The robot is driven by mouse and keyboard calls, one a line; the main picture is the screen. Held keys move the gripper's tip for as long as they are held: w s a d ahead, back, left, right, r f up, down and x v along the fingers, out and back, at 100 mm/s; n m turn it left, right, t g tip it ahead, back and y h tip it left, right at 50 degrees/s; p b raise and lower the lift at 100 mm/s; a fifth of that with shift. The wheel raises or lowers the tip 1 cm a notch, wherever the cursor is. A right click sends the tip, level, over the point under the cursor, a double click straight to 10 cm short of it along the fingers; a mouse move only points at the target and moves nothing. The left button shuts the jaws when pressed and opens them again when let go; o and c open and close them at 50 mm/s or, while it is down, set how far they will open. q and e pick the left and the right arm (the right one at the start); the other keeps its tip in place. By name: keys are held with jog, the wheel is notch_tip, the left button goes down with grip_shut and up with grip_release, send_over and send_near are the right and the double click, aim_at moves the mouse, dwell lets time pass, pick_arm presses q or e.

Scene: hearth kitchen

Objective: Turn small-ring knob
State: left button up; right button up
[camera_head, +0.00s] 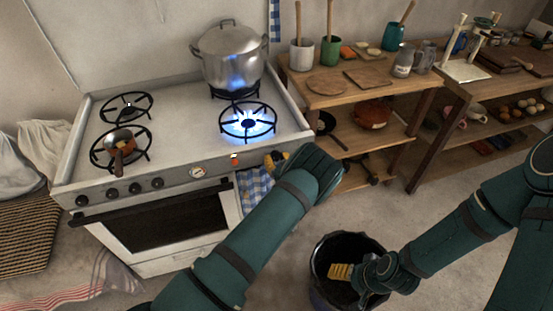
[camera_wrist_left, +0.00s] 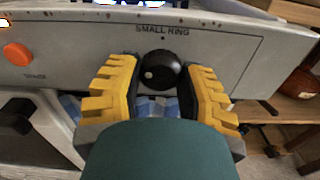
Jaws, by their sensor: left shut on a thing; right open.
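The small-ring knob (camera_wrist_left: 160,69) is round and black with a pale dot on its left side. It sits on the stove's front panel below the printed words "SMALL RING". My left gripper (camera_wrist_left: 160,80) has its yellow fingers on either side of the knob and is shut on it. In the head view the left gripper (camera_head: 277,160) is at the right end of the stove front, and its hand hides the knob. A blue flame burns on the front right burner (camera_head: 248,123). My right gripper (camera_head: 340,271) is open and empty, over a dark bin.
A large pot (camera_head: 229,58) stands on the back right burner, and a small pan (camera_head: 119,142) on the front left one. An orange button (camera_wrist_left: 17,54) is left of the knob. A checked towel (camera_head: 254,187) hangs below. Wooden shelves (camera_head: 345,97) stand to the right.

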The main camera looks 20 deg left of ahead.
pick_arm(q)
jog(key=shift+n, duration=0.4)
jog(key=shift+n+b, duration=0.45)
jog(key=shift+n, duration=0.55)
jog(key=n+b, duration=0.1)
jog(key=n, duration=0.3)
jog(key=shift+w, duration=0.1)
jog(key=n+b, duration=0.1)
jog(key=n, duration=0.3)
jog(key=shift+r+b, duration=0.1)
jog(key=shift+b, duration=0.3)
jog(key=shift+d+n+b, duration=0.1)
jog(key=shift+n+b, duration=0.55)
jog(key=shift+n, duration=0.75)
jog(key=shift+r, duration=0.1)
jog(key=o, duration=1.2)
